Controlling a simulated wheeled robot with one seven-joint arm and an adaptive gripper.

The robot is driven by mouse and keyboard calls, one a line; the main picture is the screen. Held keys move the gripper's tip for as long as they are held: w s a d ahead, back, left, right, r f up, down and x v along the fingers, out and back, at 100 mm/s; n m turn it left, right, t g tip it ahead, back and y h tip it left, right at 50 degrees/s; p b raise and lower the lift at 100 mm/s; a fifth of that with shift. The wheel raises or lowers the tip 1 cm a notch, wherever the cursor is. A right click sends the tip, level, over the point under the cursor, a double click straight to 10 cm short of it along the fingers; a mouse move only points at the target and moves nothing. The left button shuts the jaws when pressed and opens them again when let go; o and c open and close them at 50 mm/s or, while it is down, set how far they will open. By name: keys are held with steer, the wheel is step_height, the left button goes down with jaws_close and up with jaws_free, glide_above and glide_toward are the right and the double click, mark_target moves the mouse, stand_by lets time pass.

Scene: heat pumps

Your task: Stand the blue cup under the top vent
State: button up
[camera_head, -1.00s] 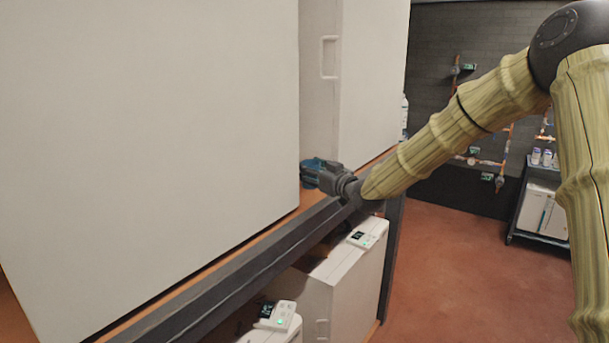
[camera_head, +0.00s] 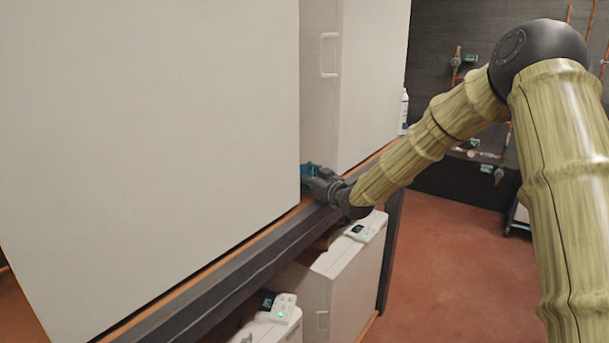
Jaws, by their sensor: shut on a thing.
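My gripper (camera_head: 313,177) reaches in from the right, at the gap between the two large white cabinets on the upper shelf. It is shut on the blue cup (camera_head: 307,169), of which only a small part shows between the near cabinet's edge and the gripper. The near cabinet (camera_head: 150,130) hides part of the cup and possibly the fingertips. I cannot tell whether the cup touches the shelf. No vent can be made out in this view.
The far cabinet (camera_head: 375,85) with a handle stands just beyond the gripper. The dark shelf rail (camera_head: 230,265) runs below. White units with small control panels (camera_head: 362,231) sit underneath. A white bottle (camera_head: 403,112) stands behind. Open red floor (camera_head: 445,270) lies right.

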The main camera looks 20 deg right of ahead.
steer(key=shift+f, duration=0.2)
steer(key=o, duration=1)
steer(key=shift+d, duration=0.1)
steer(key=shift+r+p, duration=0.15)
steer(key=shift+p, duration=0.15)
